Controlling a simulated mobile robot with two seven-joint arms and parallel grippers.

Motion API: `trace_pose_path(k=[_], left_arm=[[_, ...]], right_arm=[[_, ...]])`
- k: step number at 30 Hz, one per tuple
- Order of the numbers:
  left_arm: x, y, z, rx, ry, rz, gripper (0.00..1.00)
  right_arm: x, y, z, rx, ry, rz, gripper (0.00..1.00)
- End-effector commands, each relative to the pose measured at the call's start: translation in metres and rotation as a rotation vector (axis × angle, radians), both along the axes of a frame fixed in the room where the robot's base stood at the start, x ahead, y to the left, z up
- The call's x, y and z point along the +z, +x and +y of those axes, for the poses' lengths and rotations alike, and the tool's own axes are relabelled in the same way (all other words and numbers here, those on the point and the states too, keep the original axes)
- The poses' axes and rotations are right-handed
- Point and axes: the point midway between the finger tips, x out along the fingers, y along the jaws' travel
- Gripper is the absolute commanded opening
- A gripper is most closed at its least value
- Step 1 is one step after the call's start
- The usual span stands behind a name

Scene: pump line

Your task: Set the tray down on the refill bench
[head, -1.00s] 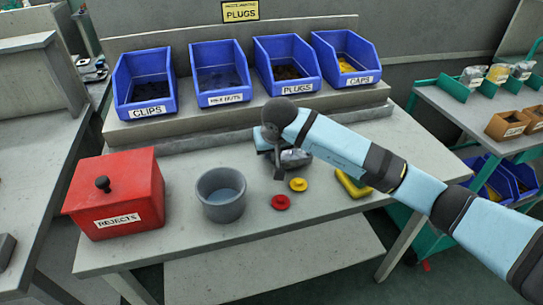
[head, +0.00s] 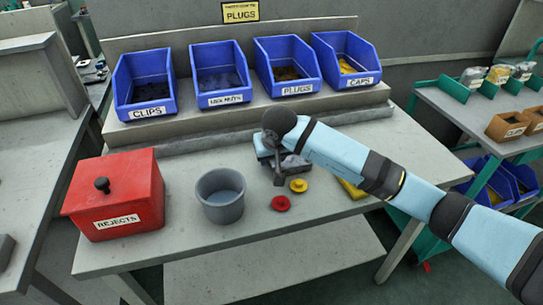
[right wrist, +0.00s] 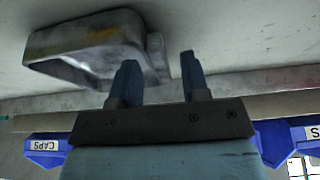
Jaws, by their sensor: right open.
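A grey bench (head: 250,235) with bins along its back fills the middle of the head view. My right gripper (head: 278,178) points down over it, in front of the plugs bin. It is open, with nothing between its fingers. A grey metal piece with a raised rim (head: 294,163) is on the bench just beside the gripper, partly hidden by my arm. In the right wrist view this piece (right wrist: 95,42) lies beyond the two spread fingers (right wrist: 160,70). I cannot tell if it is the tray. My left gripper is not in view.
A red rejects box (head: 120,190), a grey round pot (head: 221,195), a red disc (head: 281,203) and a yellow disc (head: 298,185) are on the bench. A yellow block (head: 352,189) is partly behind my arm. The front strip is clear. A teal-framed rack (head: 450,100) stands right.

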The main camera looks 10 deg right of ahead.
Motion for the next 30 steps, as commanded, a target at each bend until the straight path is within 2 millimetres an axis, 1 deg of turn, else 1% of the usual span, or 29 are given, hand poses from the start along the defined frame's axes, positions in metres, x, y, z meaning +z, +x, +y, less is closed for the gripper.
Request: trace_pose_path(k=[3, 9, 12, 15, 18, 21, 30], left_arm=[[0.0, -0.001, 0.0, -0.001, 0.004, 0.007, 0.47], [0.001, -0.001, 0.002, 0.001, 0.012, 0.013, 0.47], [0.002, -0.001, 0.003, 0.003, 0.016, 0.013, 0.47], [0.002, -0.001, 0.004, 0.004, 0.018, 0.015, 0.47], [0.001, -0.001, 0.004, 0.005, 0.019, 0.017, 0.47], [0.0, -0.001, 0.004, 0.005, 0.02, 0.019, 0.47], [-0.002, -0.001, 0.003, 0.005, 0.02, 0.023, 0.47]], right_arm=[[0.021, -0.006, -0.001, 0.001, -0.001, -0.007, 0.42], [0.061, -0.024, -0.001, 0.002, -0.002, -0.006, 0.42], [0.08, -0.032, -0.001, 0.001, -0.002, -0.005, 0.42], [0.093, -0.038, -0.001, 0.003, -0.001, -0.004, 0.42], [0.103, -0.043, -0.001, 0.002, -0.001, -0.003, 0.42], [0.107, -0.045, -0.001, 0.002, -0.001, -0.002, 0.42], [0.108, -0.046, -0.001, 0.001, 0.0, -0.001, 0.42]])
